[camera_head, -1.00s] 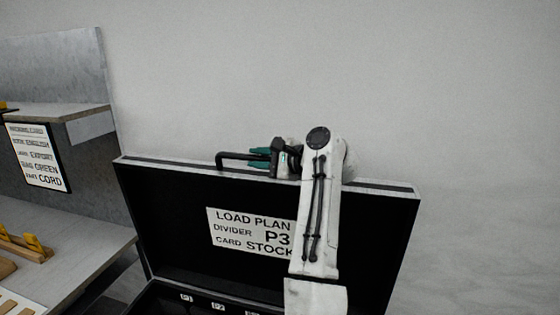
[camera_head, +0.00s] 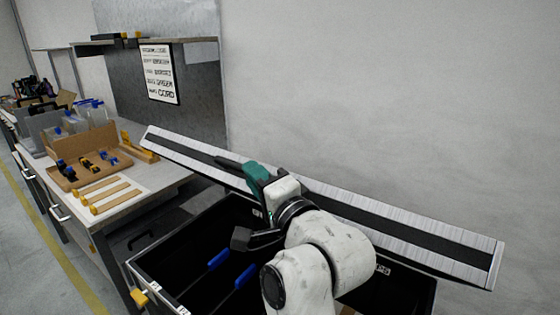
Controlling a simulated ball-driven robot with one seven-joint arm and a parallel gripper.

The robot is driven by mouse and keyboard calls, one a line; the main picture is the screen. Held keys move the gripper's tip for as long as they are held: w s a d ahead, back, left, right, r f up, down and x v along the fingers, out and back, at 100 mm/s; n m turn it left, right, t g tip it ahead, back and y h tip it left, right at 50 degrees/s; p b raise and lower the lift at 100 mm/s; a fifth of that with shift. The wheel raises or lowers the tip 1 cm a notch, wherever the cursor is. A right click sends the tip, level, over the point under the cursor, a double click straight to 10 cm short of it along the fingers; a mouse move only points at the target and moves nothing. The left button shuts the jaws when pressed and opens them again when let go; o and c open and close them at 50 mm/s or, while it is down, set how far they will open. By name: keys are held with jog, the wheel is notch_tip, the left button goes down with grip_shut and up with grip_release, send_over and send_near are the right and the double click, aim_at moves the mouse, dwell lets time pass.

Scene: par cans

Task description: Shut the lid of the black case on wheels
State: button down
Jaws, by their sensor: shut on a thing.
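The black case on wheels (camera_head: 150,268) stands at the lower middle with its inside partly in view; its wheels are out of view. Its lid (camera_head: 420,236) is tilted forward partway over the opening, its pale-edged rim facing me. A gap shows between lid and case at the left and front. My gripper (camera_head: 256,178), with green fingers, is at the lid's rim, shut on the black lid handle (camera_head: 229,163). My arm hides part of the rim and the case's right side.
Blue-topped dividers (camera_head: 219,260) stand inside the case. A yellow catch (camera_head: 140,297) is on its front left. A workbench (camera_head: 150,185) with a cardboard tray (camera_head: 82,172) and wooden pieces is close at left. A grey wall (camera_head: 380,90) stands behind.

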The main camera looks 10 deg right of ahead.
jog(key=s+a+f+n+y+b, duration=0.1)
jog(key=s+a+f+n+b, duration=0.2)
jog(key=f+b, duration=0.6)
jog(key=s+a+f+n+y+b, duration=0.1)
jog(key=s+a+f+n+b, duration=0.2)
jog(key=f+b, duration=0.7)
jog(key=s+a+f+n+t+y+b, duration=0.1)
jog(key=s+a+f+n+b, duration=0.1)
jog(key=s+a+f+b, duration=0.4)
jog(key=shift+f+n+b, duration=0.4)
jog(key=shift+f+b, duration=1.45)
jog(key=shift+f, duration=1.5)
jog(key=shift+a, duration=0.1)
jog(key=c, duration=1.1)
grip_release()
jog(key=shift+o, duration=0.2)
jog(key=shift+s, duration=0.1)
jog(key=b+v, duration=0.1)
jog(key=v, duration=0.9)
jog(key=shift+s+d+f, duration=0.2)
jog(key=shift+s+d, duration=0.05)
